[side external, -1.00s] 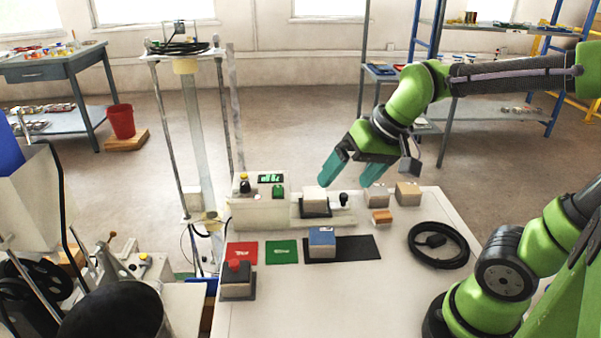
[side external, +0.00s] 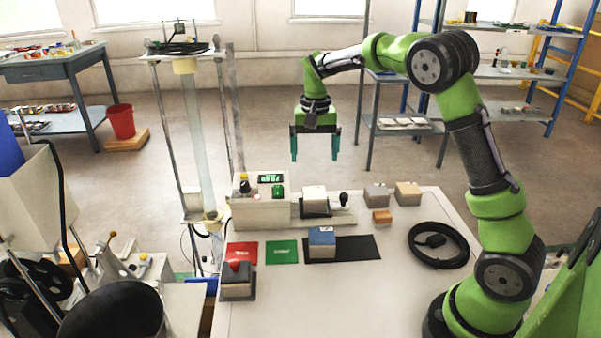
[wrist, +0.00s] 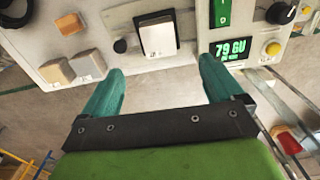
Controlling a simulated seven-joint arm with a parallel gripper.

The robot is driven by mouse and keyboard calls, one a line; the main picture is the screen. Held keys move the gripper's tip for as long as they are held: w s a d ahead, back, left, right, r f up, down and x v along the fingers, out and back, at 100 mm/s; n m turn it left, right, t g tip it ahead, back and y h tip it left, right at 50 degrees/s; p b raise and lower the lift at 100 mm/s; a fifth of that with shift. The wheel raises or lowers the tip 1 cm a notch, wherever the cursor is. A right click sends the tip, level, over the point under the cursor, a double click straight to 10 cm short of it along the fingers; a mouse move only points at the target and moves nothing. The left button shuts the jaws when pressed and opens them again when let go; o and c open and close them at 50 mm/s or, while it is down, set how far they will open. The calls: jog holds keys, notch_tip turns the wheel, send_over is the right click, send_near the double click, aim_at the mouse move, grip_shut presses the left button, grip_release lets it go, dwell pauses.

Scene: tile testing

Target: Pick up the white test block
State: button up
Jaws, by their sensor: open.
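The white test block (side external: 315,194) sits on a dark-edged seat of the bench tester at the back of the table. It also shows near the top middle of the wrist view (wrist: 158,37). My gripper (side external: 315,158) points down with its two teal fingers wide apart and empty. In the side view it hangs above the block, not touching it. In the wrist view the block lies beyond the fingertips (wrist: 161,66), roughly centred between them sideways.
The tester's display box (side external: 262,208) stands left of the block, and a black knob (side external: 344,198) right of it. Grey (side external: 376,195), tan (side external: 408,193) and small orange (side external: 382,217) blocks stand further right. A blue-topped block (side external: 321,243) is on a dark mat. A coiled black cable (side external: 462,245) lies at right.

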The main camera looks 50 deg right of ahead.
aim_at(314, 193)
notch_tip(314, 193, down, 8)
jog(key=shift+f, duration=0.2)
jog(key=shift+d+f, duration=0.15)
jog(key=shift+f, duration=1.15)
jog(key=shift+d+f, duration=0.1)
jog(key=shift+f, duration=1.2)
jog(key=shift+r, duration=0.1)
jog(key=c, duration=1.3)
